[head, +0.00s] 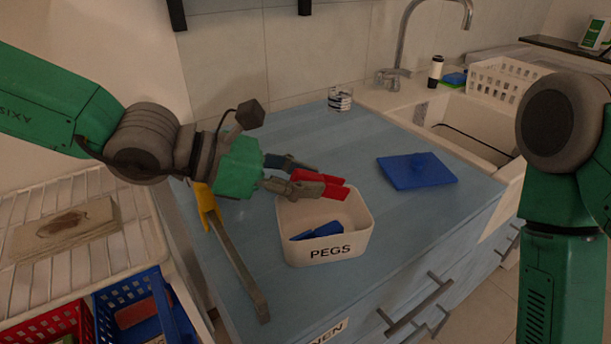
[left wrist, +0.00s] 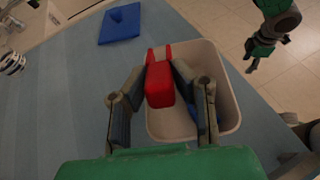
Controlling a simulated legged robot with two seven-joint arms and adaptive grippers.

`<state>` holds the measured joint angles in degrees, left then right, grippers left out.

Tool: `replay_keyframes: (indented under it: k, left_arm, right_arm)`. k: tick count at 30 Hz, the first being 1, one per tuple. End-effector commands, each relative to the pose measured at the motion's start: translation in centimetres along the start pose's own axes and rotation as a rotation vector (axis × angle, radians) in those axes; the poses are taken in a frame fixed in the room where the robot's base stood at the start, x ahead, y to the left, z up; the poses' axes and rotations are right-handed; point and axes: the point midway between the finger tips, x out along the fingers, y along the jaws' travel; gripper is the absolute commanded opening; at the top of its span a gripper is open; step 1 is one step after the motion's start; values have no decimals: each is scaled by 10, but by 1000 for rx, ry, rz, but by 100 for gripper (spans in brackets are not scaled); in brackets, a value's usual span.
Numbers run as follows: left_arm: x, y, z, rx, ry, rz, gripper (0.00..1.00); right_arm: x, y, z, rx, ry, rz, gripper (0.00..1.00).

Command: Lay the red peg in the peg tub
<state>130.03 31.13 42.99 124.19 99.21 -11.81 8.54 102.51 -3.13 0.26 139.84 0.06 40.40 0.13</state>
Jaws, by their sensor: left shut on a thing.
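My left gripper (head: 307,179) is shut on the red peg (head: 325,189) and holds it over the back part of the peg tub. The peg tub (head: 330,252) is a white bin lettered PEGS on the blue counter. A blue peg (head: 318,231) lies inside it. In the left wrist view the red peg (left wrist: 159,84) sits between both fingers, with the tub (left wrist: 222,72) behind and to the right of it. My right gripper is not clearly seen in the head view; only part of my right arm shows.
A yellow-and-grey tool (head: 235,254) lies to the left. A striped glass (head: 340,99) stands at the back. Red and blue baskets (head: 145,310) are at lower left.

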Motion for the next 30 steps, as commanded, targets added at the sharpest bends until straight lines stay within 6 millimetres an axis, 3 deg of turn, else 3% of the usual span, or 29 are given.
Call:
replay_keyframes:
  k: [4,5,6,7,20,30]
  left_arm:
    - [0,0,1,0,0,0,5]
    - [0,0,1,0,0,0,28]
    - [0,0,1,0,0,0,42]
    - [0,0,1,0,0,0,45]
    - [-5,0,1,0,-1,-1,45]
    - [-43,2,2,6,-1,6,45]
  right_arm:
    - [-1,0,0,0,0,0,45]
    - [-1,0,0,0,0,0,45]
    - [-1,0,0,0,0,0,45]
    - [-1,0,0,0,0,0,45]
    - [-1,0,2,0,2,0,45]
    - [-1,0,2,0,3,0,45]
